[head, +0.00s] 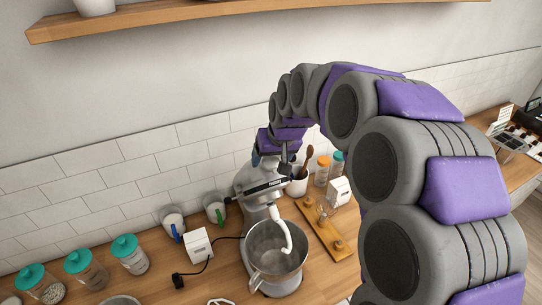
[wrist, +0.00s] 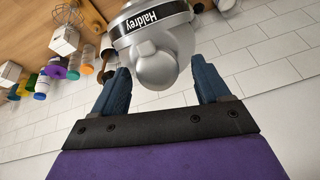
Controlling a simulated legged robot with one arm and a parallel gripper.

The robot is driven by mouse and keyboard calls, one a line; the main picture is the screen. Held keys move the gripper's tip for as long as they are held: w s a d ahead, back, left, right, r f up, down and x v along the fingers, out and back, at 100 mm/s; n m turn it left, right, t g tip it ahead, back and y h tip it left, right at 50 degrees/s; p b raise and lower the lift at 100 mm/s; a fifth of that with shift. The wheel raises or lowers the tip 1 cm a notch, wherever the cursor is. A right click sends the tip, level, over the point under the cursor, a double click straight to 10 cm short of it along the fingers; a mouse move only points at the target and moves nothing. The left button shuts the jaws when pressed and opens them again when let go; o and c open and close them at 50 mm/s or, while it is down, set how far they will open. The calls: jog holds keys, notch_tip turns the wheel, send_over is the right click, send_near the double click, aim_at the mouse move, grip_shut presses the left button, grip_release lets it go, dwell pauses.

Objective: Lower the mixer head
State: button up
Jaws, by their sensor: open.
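The stand mixer (head: 246,193) is silver with a black band and stands on the wooden counter. Its head is tilted up, and a white dough hook (head: 281,228) hangs from it over the metal bowl (head: 272,247). My gripper (head: 272,160) is at the upper end of the mixer head. In the wrist view the rounded end of the mixer head (wrist: 157,62) lies between the two blue fingers of my gripper (wrist: 162,88). The fingers are open, with a gap on each side. I cannot tell whether either finger touches the head.
Teal-lidded jars (head: 85,268) stand at the left. A white box (head: 199,246) with a cord is beside the mixer. A wooden board (head: 325,231), a utensil crock (head: 297,184) and another white box (head: 339,191) are at the right. The tiled wall (head: 120,160) is close behind.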

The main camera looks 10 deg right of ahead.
jog(key=shift+a+f, duration=0.15)
jog(key=shift+f, duration=0.05)
jog(key=shift+d, duration=0.2)
jog(key=shift+d, duration=0.2)
jog(key=c, duration=0.4)
jog(key=shift+a, duration=0.2)
jog(key=c, duration=0.5)
grip_shut()
